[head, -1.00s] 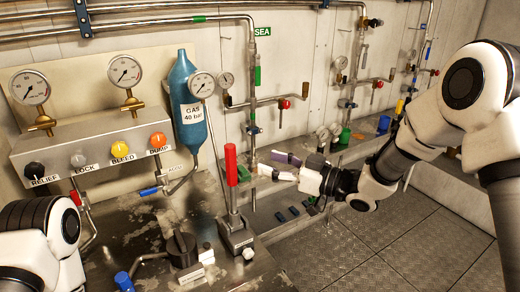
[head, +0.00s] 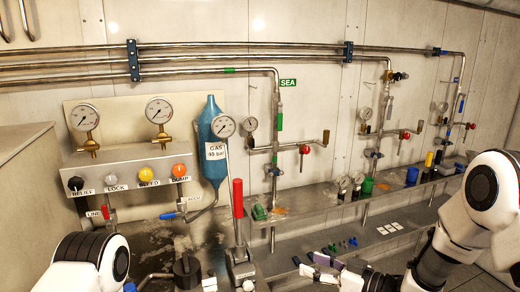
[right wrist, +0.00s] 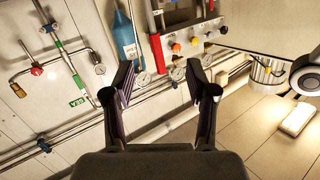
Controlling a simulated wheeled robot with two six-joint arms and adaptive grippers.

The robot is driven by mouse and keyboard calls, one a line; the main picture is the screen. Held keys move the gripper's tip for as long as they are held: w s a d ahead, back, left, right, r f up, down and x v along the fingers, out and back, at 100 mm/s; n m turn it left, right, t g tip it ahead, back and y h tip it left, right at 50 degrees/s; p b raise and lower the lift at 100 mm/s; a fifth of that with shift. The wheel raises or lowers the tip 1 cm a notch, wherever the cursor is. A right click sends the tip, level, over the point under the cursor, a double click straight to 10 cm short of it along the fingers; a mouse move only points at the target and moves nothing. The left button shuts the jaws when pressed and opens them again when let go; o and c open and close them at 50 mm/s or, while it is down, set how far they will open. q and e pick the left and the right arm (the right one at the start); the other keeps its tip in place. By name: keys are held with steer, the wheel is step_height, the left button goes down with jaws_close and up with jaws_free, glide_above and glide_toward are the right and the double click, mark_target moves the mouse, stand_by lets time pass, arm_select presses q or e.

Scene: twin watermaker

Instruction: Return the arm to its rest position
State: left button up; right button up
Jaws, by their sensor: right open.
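My right arm (head: 465,225) comes in from the right edge of the head view. Its gripper (head: 312,270) is low in the picture, to the right of the red-handled lever, with the fingers pointing left. In the right wrist view the two dark fingers (right wrist: 165,85) stand wide apart with nothing between them, so the gripper is open and empty. My left arm (head: 85,262) shows only as a white and black link at the bottom left. The left gripper is out of view.
A red-handled lever (head: 238,198) stands left of my right gripper. A blue gas bottle (head: 211,150) and a gauge panel (head: 128,165) are at the left. A steel ledge (head: 330,208) with valves and small coloured parts runs along the wall.

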steer(key=s+d+f+m+g+h, duration=0.25)
steer(key=s+f, duration=0.45)
steer(key=f, duration=0.4)
steer(key=s+d+f+m+g+h, duration=0.1)
steer(key=s+f+m+h, duration=0.3)
steer(key=s+f, duration=0.55)
steer(key=s+d+f+m+g+h, duration=0.1)
steer(key=s+d+f+g+h, duration=0.2)
steer(key=s, duration=0.6)
steer(key=s+d+f+m+g+h, duration=0.1)
steer(key=s+d+f+g+h, duration=0.2)
steer(key=s+d+f, duration=0.3)
steer(key=s, duration=0.3)
steer(key=shift+s+g, duration=0.35)
steer(key=shift+s, duration=0.05)
